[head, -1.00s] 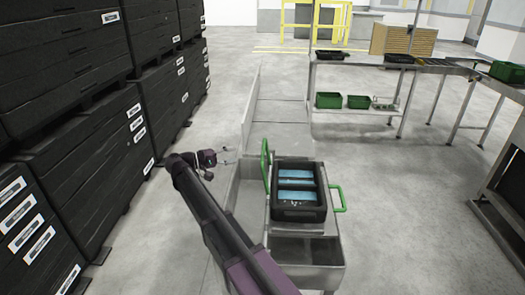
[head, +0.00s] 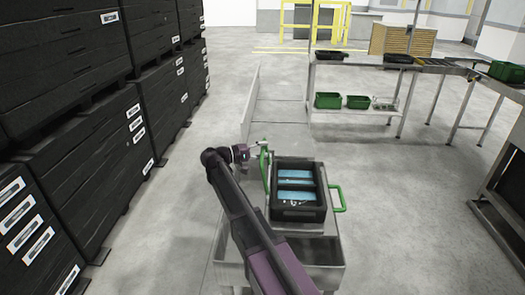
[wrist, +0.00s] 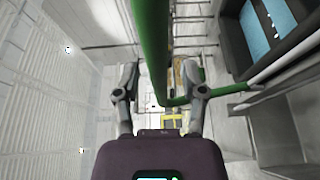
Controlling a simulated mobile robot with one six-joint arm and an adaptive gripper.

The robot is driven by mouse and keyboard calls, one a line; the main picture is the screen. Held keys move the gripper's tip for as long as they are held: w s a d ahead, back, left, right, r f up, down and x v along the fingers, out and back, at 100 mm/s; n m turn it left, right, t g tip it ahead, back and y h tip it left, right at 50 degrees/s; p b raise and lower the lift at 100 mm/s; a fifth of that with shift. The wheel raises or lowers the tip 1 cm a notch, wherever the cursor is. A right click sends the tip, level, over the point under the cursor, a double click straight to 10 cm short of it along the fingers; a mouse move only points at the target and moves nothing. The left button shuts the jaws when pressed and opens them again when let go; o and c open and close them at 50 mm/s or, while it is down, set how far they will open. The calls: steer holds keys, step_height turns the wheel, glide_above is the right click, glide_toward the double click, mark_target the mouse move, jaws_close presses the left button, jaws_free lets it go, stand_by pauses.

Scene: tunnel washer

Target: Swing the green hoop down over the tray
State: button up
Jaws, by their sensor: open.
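The green hoop (head: 265,172) stands upright at the left side of the black tray (head: 298,217). The tray holds light blue items and sits on the metal washer bench. My gripper (head: 258,146) is at the top of the hoop, on its left side. In the wrist view my gripper (wrist: 160,68) is open, and the green hoop's bar (wrist: 151,45) passes between or just beyond the spread fingers, then bends right. I cannot tell whether a finger touches it. Part of the tray (wrist: 238,40) shows at upper right.
A second green handle (head: 339,199) sticks out at the tray's right. Stacked black crates (head: 70,145) fill the left. A metal table (head: 350,74) with green bins (head: 328,100) stands behind.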

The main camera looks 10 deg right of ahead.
jaws_close()
steer(key=shift+d, duration=0.1)
stand_by(0.3)
